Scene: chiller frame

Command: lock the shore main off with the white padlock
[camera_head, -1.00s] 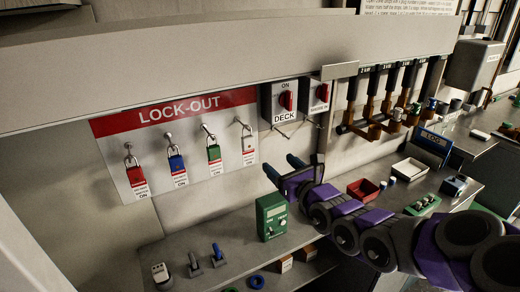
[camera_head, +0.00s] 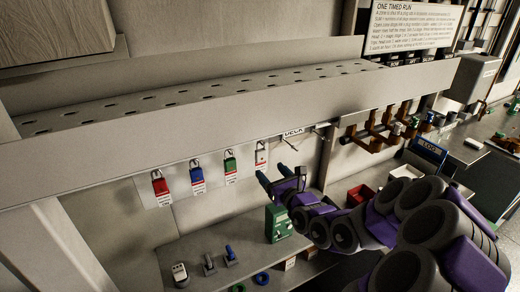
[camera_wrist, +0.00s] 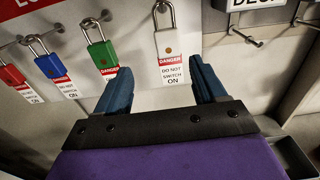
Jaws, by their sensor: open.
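The white padlock (camera_head: 261,158) hangs by its shackle at the right end of the lock-out row, with a red and white "do not switch on" tag below it. In the wrist view the white padlock (camera_wrist: 168,42) is straight ahead of my gripper (camera_wrist: 159,78), with its tag between the two blue fingertips. My gripper (camera_head: 275,173) is open and empty, just below the padlock in the head view. Whether the fingers touch the tag, I cannot tell. The shore main switch is hidden behind the shelf front; only part of the DECK label (camera_head: 293,132) shows.
Green (camera_wrist: 103,55), blue (camera_wrist: 52,66) and red (camera_wrist: 12,75) padlocks hang left of the white one. A perforated shelf (camera_head: 200,95) juts out above. A green meter (camera_head: 278,223) stands on the bench below. Two bare pegs (camera_wrist: 245,38) stick out under DECK.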

